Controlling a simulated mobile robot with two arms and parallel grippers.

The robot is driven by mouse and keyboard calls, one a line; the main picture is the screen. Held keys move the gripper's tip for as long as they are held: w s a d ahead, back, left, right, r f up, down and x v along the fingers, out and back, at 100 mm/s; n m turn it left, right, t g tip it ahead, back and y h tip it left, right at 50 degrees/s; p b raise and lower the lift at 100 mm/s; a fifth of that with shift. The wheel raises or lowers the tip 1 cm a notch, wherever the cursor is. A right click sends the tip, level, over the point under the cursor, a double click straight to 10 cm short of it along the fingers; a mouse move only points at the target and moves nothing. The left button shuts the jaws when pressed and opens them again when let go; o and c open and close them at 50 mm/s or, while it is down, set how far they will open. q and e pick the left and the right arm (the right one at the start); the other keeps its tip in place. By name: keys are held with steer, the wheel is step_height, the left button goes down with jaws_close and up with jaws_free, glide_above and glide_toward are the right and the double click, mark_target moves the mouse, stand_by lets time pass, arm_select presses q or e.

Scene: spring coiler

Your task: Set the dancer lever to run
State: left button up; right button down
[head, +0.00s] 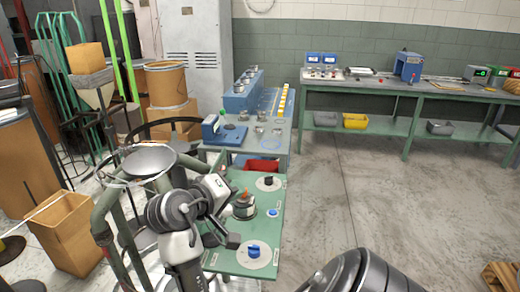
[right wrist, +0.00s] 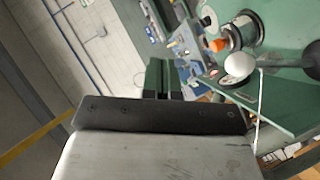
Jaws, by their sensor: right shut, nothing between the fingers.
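A green control panel (head: 225,262) stands in front of me. It carries a black knob on a pale dial (head: 268,182), an orange-topped round fitting (head: 244,207), a blue button (head: 273,213) and a blue knob on a pale dial (head: 254,252). I cannot tell which control is the dancer lever or read its setting.
A green table with a blue machine (head: 240,98) stands behind the panel. A long green bench (head: 450,92) runs along the back right. Green pipework (head: 107,205) and a tan bin (head: 65,232) are at left. The floor (head: 370,190) right of the panel is clear.

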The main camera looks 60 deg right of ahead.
steer(key=s+d+r, duration=0.1)
steer(key=s+r, duration=0.2)
steer(key=s, duration=0.3)
steer(key=shift+d+r, duration=0.3)
steer(key=shift+d, duration=0.05)
